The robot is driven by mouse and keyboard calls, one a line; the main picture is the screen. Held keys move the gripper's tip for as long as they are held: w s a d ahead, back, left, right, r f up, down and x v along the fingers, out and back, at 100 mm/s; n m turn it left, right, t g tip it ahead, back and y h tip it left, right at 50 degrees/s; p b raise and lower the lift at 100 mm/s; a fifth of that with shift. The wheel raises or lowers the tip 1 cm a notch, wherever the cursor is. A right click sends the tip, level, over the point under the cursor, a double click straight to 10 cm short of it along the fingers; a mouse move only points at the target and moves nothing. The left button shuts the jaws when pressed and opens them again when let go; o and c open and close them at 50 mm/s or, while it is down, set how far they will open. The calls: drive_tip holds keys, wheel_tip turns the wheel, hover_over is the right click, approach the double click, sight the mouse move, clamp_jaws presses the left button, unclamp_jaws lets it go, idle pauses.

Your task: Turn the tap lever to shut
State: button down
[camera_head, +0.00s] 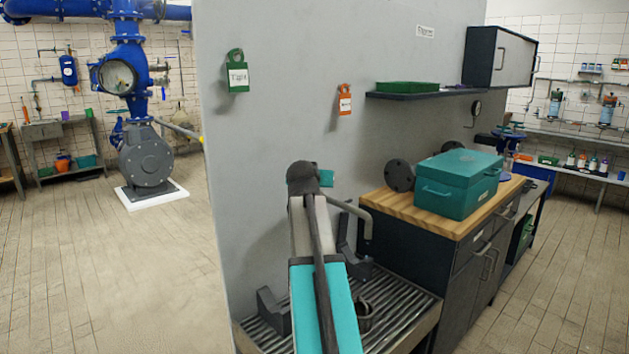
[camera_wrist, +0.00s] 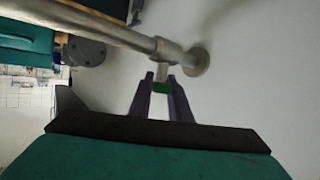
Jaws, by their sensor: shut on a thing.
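The tap is a metal pipe (camera_wrist: 120,33) that runs from the upper left of the wrist view to a round wall flange (camera_wrist: 197,57). A short stem leaves the pipe near the flange. The small green tap lever (camera_wrist: 161,88) shows at the end of this stem. My gripper (camera_wrist: 162,86) has its two dark fingers on either side of the green lever, shut on it. My arm hides the lever and my gripper there.
Below the spout is a slatted metal drain top (camera_head: 395,318). To its right a wooden counter (camera_head: 400,210) bears a teal toolbox (camera_head: 459,183). A grey wall (camera_head: 270,130) stands close behind the tap. Open floor (camera_head: 120,270) lies to the left.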

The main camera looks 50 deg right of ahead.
drive_tip(key=shift+w+m+g+h+b, duration=0.15)
drive_tip(key=shift+m+g+h+b, duration=0.45)
drive_tip(key=shift+m+g, duration=0.6)
drive_tip(key=shift+w+m+g+h+b, duration=0.1)
drive_tip(key=shift+m+g+h+b, duration=0.45)
drive_tip(key=shift+m+g, duration=0.65)
drive_tip(key=shift+m+g+b, duration=0.5)
drive_tip(key=shift+m+g, duration=0.4)
drive_tip(key=shift+g, duration=0.2)
drive_tip(key=shift+s+m+g, duration=0.15)
drive_tip(key=shift+m+g, duration=0.55)
drive_tip(key=shift+g, duration=0.3)
drive_tip(key=shift+s, duration=0.1)
drive_tip(key=c, duration=1.6)
unclamp_jaws()
drive_tip(key=shift+c, duration=0.2)
drive_tip(key=v, duration=1.3)
drive_tip(key=shift+a+r+p, duration=0.2)
drive_tip(key=shift+a+p, duration=0.1)
drive_tip(key=shift+a, duration=0.05)
